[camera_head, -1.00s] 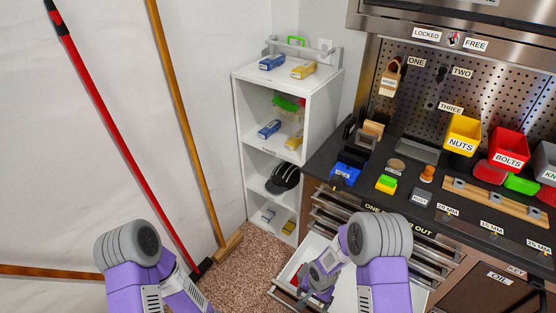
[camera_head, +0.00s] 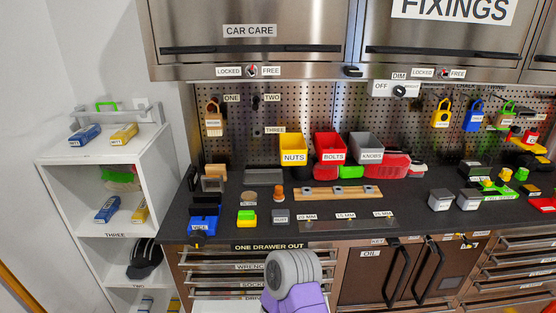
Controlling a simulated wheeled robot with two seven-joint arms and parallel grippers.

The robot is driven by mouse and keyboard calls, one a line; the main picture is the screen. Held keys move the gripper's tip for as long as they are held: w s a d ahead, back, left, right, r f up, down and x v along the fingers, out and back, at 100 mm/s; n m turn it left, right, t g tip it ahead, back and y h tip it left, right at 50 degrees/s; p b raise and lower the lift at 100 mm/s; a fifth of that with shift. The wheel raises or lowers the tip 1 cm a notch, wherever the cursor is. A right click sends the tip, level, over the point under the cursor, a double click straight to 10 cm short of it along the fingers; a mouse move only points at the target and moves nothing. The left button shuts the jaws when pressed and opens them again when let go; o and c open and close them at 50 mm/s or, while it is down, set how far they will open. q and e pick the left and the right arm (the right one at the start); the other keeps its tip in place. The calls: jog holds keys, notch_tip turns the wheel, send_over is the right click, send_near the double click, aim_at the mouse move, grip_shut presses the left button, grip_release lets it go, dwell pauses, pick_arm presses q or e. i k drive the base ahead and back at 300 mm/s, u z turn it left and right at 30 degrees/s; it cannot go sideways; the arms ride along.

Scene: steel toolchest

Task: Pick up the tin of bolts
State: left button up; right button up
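A red open bin (camera_head: 330,147) labelled BOLTS hangs at the pegboard above the back of the dark counter (camera_head: 390,226). I cannot make out a separate tin marked bolts. A small round brownish piece (camera_head: 249,197) and a small orange-topped piece (camera_head: 278,191) stand on the counter's left half. Part of one purple arm of mine shows at the bottom centre, below the counter's front edge. Neither gripper is in view.
A yellow NUTS bin (camera_head: 293,149) and a grey KNOBS bin (camera_head: 366,147) flank the red bin. A wooden rail (camera_head: 337,193) lies before them. A blue vise (camera_head: 203,225) sits at the left front. Drawers (camera_head: 230,256) are below; white shelves (camera_head: 100,190) stand left.

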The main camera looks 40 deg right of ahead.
aim_at(440, 199)
jog(key=z, duration=3.5)
jog(key=i, duration=1.8)
jog(key=u, duration=2.3)
